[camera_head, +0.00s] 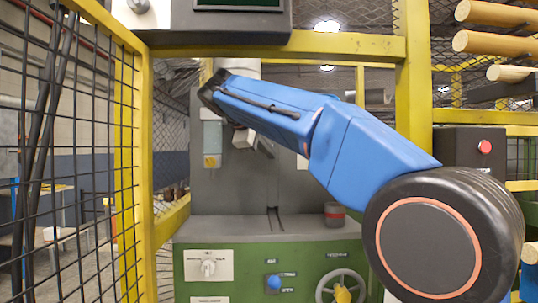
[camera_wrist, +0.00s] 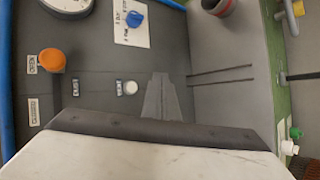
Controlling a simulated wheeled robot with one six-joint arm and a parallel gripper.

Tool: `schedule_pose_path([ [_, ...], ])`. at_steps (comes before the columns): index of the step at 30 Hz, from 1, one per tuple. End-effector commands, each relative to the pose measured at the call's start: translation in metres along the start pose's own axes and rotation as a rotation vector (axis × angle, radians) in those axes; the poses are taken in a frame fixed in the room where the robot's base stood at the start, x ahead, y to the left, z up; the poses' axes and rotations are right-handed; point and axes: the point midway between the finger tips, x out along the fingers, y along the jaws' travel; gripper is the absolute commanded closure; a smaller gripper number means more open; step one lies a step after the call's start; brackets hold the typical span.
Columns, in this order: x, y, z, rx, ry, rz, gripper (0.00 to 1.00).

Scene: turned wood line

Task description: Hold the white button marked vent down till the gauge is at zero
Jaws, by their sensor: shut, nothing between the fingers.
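The white button (camera_wrist: 130,88) is a small round cap on the dark grey panel in the wrist view, with small label plates beside it, too blurred to read surely. The gauge (camera_wrist: 68,6) is cut off by the top edge; its needle is not visible. My gripper (camera_wrist: 160,76) is shut and empty, its grey tapered fingers just to the right of the button in the picture. I cannot tell how far they are from the panel. In the head view my gripper (camera_head: 265,148) is partly hidden under my blue arm, before the grey back panel. The button and gauge cannot be made out there.
An orange knob (camera_wrist: 52,61) and a blue knob (camera_wrist: 136,20) stand near the button. A red-banded cup (camera_head: 335,214) sits on the grey ledge. Below are a green front with a handwheel (camera_head: 341,286). Yellow posts (camera_head: 414,90) and mesh flank the opening.

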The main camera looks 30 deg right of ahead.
Motion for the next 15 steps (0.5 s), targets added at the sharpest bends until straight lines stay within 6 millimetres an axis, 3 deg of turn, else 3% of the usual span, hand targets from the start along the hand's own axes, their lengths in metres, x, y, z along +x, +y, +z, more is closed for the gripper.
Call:
schedule_pose_path([
  [15,0.042,0.030,-0.030,0.001,-0.001,-0.001,1.00],
])
